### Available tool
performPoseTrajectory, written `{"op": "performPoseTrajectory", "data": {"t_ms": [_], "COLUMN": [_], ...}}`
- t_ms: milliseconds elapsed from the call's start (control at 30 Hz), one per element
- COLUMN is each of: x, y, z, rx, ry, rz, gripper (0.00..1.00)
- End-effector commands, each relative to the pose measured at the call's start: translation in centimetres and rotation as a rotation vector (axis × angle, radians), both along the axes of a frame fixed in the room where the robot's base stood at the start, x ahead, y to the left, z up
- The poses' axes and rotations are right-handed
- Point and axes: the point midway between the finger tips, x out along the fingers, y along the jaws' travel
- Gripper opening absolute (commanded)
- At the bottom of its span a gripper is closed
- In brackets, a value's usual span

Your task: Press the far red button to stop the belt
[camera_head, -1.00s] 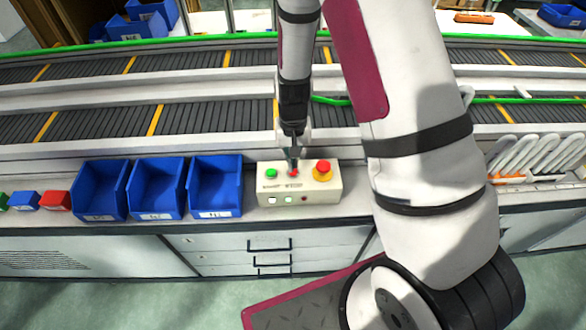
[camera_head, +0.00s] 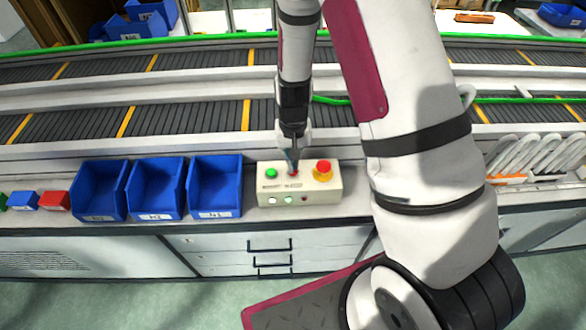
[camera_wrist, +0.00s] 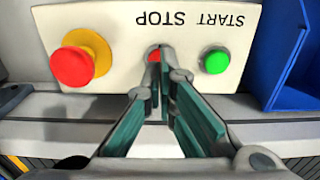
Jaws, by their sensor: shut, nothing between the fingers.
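A cream control box (camera_head: 330,193) stands on the bench in front of the belt. It carries a green button (camera_head: 271,173), a small red button (camera_head: 294,174) in the middle, and a large red mushroom button (camera_head: 323,167) on a yellow collar at the right. My gripper (camera_head: 292,163) points down, shut and empty, with its tips at the small red button. In the wrist view, the fingertips (camera_wrist: 161,50) partly hide the small red button (camera_wrist: 153,56) under the STOP label. I cannot tell if they touch it. The mushroom button (camera_wrist: 72,67) is clear of the fingers.
Blue bins (camera_head: 215,190) stand just left of the box; one also edges the wrist view (camera_wrist: 285,60). The conveyor belt (camera_head: 190,116) runs behind. White curved racks (camera_head: 535,155) are at the right. My arm covers the bench right of the box.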

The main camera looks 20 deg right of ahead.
Motion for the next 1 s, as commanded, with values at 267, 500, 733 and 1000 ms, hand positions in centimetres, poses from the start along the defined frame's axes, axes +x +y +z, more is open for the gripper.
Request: {"op": "performPoseTrajectory", "data": {"t_ms": [267, 500, 733, 1000], "x": [0.0, 0.0, 0.0, 0.0], "y": [0.0, 0.0, 0.0, 0.0], "z": [-0.4, -0.8, -1.1, -1.4], "rx": [0.0, 0.0, 0.0, 0.0], "ry": [0.001, 0.001, 0.001, 0.001], "rz": [0.0, 0.0, 0.0, 0.0], "gripper": [0.0, 0.0, 0.0, 0.0]}}
